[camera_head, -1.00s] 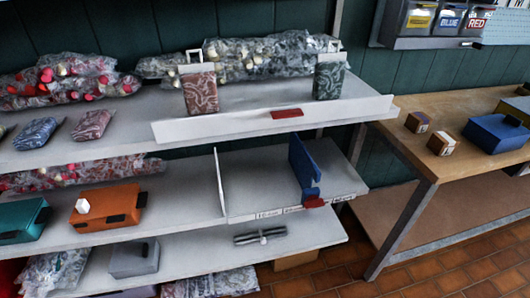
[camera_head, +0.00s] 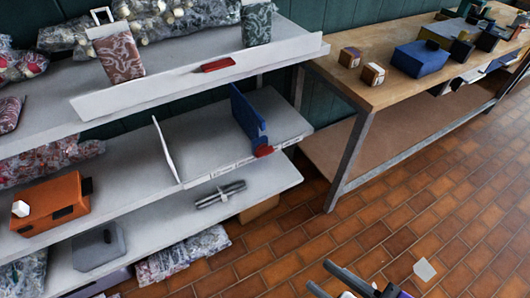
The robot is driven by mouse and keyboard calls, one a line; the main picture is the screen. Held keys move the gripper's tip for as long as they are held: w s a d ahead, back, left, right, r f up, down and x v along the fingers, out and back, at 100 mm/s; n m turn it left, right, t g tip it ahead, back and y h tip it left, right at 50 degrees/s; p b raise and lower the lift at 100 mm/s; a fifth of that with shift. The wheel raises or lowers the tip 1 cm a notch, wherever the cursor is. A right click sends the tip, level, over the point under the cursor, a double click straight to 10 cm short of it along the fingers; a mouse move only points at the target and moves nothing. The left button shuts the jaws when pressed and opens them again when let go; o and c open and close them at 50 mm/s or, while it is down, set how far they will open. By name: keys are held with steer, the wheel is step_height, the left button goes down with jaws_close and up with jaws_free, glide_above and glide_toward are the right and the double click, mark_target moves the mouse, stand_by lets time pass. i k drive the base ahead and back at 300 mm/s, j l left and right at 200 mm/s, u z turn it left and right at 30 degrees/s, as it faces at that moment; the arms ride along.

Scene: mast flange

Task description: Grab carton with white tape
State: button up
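Two small brown cartons stand on the wooden workbench at the upper right. The rear carton (camera_head: 349,57) is left of and behind the front carton (camera_head: 373,74). Both show pale patches or strips, too small to tell which one bears white tape. My gripper (camera_head: 328,277) shows at the bottom edge, partly cut off. Its two fingers are apart with nothing between them, low in the picture and well away from the cartons.
A blue box (camera_head: 420,58) sits right of the cartons, with several dark items beyond. The workbench (camera_head: 333,73) has a metal leg (camera_head: 350,160) at its near corner. Grey shelves (camera_head: 235,192) fill the left. The tiled floor (camera_head: 430,195) is clear except for a pale scrap (camera_head: 424,270).

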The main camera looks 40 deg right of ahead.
mark_target(373, 74)
steer(key=z, duration=1.45)
steer(key=i+j+u, duration=0.25)
steer(key=u, duration=0.15)
steer(key=i+j+u, duration=0.35)
steer(key=k+l, duration=0.05)
steer(key=l, duration=0.05)
